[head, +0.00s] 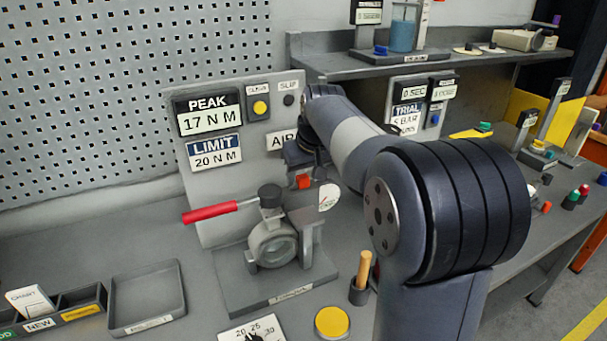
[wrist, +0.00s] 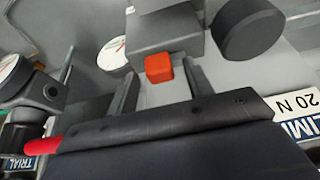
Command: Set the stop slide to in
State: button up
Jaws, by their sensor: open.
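In the wrist view the orange block (wrist: 159,68) stands out from a dark grey housing (wrist: 165,35). My gripper (wrist: 160,80) is open, with one dark finger on each side of the block and a gap visible on both sides. Whether the fingertips reach level with the block is unclear. In the head view my arm hides most of the gripper. No in or out marking on the slide is legible.
A red-handled lever (head: 210,212) sticks out left of the valve. A round gauge (head: 328,197) stands close to the right of the block. The upright panel (head: 215,190) with PEAK and LIMIT displays is behind. An empty grey tray (head: 146,297) lies at left.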

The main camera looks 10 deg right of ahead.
jog(key=shift+w+f, duration=0.1)
jog(key=shift+f, duration=0.15)
jog(key=shift+c, duration=0.6)
grip_shut()
